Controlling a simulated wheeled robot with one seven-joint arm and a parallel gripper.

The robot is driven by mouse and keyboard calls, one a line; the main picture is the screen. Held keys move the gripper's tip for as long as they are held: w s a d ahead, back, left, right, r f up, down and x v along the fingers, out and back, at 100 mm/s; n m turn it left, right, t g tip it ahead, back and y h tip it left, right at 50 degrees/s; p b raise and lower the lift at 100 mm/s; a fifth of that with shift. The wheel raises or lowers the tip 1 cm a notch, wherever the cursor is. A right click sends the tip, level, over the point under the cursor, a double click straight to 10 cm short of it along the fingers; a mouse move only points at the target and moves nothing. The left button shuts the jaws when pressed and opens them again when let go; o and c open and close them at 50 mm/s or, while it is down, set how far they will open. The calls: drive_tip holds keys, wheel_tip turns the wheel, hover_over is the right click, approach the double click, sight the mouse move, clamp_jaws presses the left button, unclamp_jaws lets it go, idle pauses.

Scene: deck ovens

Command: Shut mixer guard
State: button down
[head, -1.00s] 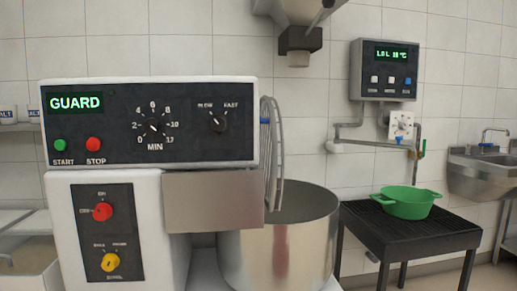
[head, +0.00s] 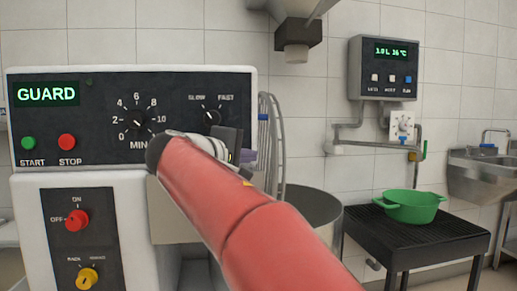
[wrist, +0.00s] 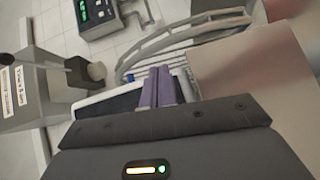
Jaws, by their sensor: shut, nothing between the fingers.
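The mixer (head: 30,195) stands at the left of the head view, with a lit display reading GUARD. Its wire guard (head: 275,135) stands upright, seen nearly edge-on, at the right side of the mixer head. The steel bowl (head: 318,212) is below it, partly hidden by my red arm. My gripper (head: 246,157) is shut and empty, in front of the mixer head's right end, close to the guard. In the wrist view the purple fingertips (wrist: 155,88) are together, and the curved guard bars (wrist: 185,35) lie just beyond them. I cannot tell whether they touch.
A green colander-like pot (head: 412,207) sits on a black slatted stand (head: 425,240) at the right. A wall control box (head: 383,70) and a sink (head: 480,178) are farther back. A grey hopper (head: 298,35) hangs above the bowl; it also shows in the wrist view (wrist: 35,90).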

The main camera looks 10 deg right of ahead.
drive_tip(key=w+a+r+h, duration=0.1)
drive_tip(key=a+r, duration=0.1)
drive_tip(key=p, duration=0.2)
approach(271, 143)
drive_tip(key=shift+t, duration=0.3)
drive_tip(key=x, duration=0.5)
drive_tip(key=shift+d+f, duration=0.1)
drive_tip(key=shift+d, duration=0.25)
